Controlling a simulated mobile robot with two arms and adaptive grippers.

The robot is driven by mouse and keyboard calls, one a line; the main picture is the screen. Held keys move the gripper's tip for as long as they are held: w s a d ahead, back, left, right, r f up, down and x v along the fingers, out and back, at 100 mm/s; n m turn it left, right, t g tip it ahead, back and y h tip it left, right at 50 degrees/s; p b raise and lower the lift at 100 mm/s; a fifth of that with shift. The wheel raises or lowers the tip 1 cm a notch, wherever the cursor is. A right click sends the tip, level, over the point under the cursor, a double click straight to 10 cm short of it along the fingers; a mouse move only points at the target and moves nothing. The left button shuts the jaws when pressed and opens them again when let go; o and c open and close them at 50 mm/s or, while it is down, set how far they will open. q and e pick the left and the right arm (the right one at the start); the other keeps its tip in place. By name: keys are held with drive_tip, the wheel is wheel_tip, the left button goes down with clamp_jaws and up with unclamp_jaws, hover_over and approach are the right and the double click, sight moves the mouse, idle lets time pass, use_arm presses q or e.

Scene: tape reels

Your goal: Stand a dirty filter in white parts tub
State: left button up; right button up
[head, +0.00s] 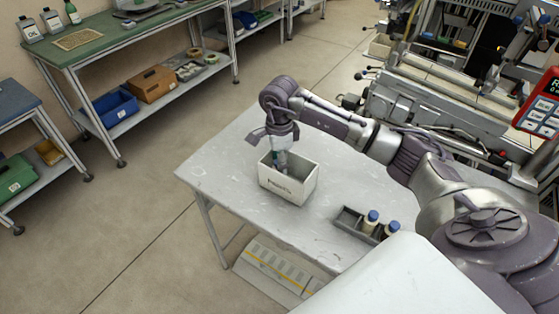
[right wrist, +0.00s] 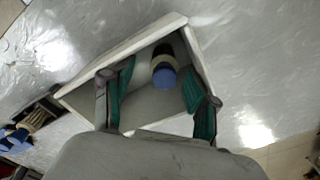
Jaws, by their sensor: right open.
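The white parts tub (head: 296,186) stands on the grey table, with dark lettering on its front. My right gripper (head: 281,160) reaches down into it from above. In the right wrist view, the tub (right wrist: 80,86) opens beneath my right gripper (right wrist: 158,75), whose green-padded fingers are spread apart. A filter (right wrist: 163,64) with a blue end, a pale body and a dark far part is inside the tub, between the fingers with gaps on both sides. It appears roughly upright near a wall; I cannot tell whether it leans. My left gripper is out of view.
A dark grey tray (head: 349,221) right of the tub holds two pale, blue-capped filters (head: 370,221) (head: 391,229). The table (head: 222,170) is clear left of the tub. A green-topped bench (head: 110,38) stands at the back left, and machinery (head: 440,90) at the back right.

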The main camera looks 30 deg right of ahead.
drive_tip(key=shift+r, duration=0.1)
wheel_tip(320, 180, up, 12)
idle(0.5)
idle(0.4)
